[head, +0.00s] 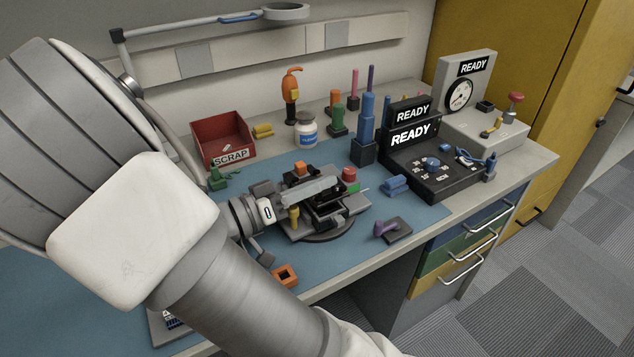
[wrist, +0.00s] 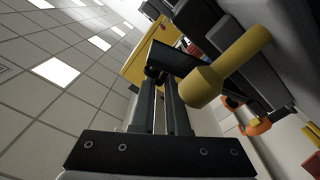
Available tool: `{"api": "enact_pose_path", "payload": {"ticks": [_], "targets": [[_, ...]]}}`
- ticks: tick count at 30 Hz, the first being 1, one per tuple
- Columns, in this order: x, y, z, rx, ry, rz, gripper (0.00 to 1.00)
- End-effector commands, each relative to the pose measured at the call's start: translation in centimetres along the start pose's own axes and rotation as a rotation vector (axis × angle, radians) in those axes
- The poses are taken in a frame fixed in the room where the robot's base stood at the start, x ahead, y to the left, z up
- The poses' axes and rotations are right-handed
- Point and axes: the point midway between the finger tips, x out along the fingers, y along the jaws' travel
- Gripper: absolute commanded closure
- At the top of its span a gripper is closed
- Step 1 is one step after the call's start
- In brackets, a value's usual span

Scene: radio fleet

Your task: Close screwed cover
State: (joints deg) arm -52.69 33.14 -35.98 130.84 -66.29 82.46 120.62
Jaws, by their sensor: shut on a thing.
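The device (head: 338,222) lies on a dark round stand on the blue mat. A light grey cover plate (head: 308,190) lies over it, looking slightly tilted; its seating is hard to see. A yellow knobbed piece (head: 293,217) stands at the device's near left side. It shows large in the wrist view (wrist: 205,84), beside and partly in front of my right finger. My gripper (wrist: 165,72) reaches the device from the left, its fingers close together at a dark grey slab-like edge (wrist: 178,58). That edge appears to be the cover's; the contact is partly hidden.
A red SCRAP bin (head: 222,138), a white jar (head: 306,132) and upright coloured tools (head: 366,125) stand behind. A black READY tester (head: 432,165) is at right. A purple-handled piece (head: 386,229) and an orange square part (head: 285,276) lie near the front edge.

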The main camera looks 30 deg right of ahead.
Motion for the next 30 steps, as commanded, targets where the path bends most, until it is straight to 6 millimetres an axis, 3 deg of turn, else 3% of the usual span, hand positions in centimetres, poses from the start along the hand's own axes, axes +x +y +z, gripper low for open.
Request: {"api": "enact_pose_path", "payload": {"ticks": [17, 18, 21, 30], "targets": [[0.03, 0.11, 0.37, -0.005, -0.002, 0.005, 1.00], [0.03, 0.10, 0.37, -0.005, -0.003, 0.005, 0.80], [0.02, 0.07, 0.34, -0.005, -0.002, 0.004, 0.62], [0.00, 0.03, 0.24, -0.003, -0.001, 0.001, 0.59]]}}
